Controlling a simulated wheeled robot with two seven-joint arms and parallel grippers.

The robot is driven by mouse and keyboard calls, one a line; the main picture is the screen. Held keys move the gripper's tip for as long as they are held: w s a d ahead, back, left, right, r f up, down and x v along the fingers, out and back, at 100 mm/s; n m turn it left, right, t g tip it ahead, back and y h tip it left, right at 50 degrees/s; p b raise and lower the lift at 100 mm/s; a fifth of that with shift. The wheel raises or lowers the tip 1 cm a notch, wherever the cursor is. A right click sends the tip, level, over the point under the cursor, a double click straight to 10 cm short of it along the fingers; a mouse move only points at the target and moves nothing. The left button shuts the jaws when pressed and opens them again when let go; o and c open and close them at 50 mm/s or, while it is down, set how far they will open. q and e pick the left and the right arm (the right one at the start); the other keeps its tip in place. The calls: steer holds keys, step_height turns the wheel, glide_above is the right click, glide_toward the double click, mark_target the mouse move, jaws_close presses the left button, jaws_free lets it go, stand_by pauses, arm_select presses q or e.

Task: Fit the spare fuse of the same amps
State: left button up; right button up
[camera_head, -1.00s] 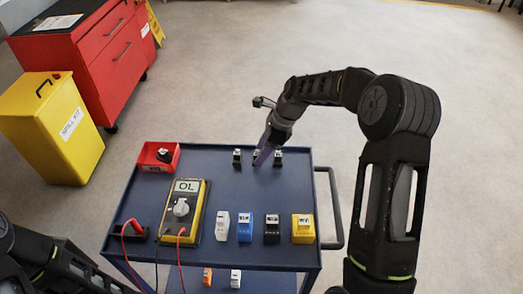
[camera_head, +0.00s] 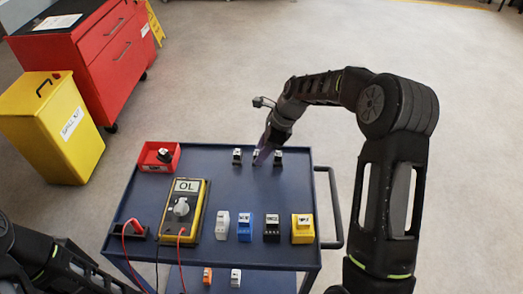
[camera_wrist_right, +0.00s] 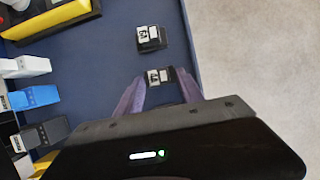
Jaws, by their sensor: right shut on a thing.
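Several small black fuses with pale labels bear on the task. Three stand in a row at the back of the blue cart: a left one (camera_head: 237,156), a middle one (camera_head: 256,154) and a right one (camera_head: 278,156). My right gripper (camera_head: 261,156) is down at the middle one. In the right wrist view its purple fingers (camera_wrist_right: 160,88) are shut on this fuse (camera_wrist_right: 159,76), whose label faces the camera. Another labelled fuse (camera_wrist_right: 151,38) stands apart beyond it. The label writing is too small to read surely. Only links of my left arm show; its gripper is out of view.
On the cart (camera_head: 205,160) are a red tray (camera_head: 172,165) holding a black part, a yellow multimeter (camera_head: 184,210) reading OL, and white (camera_head: 222,226), blue (camera_head: 244,228), black (camera_head: 272,229) and yellow (camera_head: 303,229) blocks in front.

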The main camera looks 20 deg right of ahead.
mark_target(256, 152)
jaws_close()
steer(key=shift+r, duration=0.1)
steer(key=shift+r+p, duration=1.35)
steer(key=shift+r, duration=0.1)
steer(key=shift+r+p, duration=2)
steer(key=shift+r, duration=0.5)
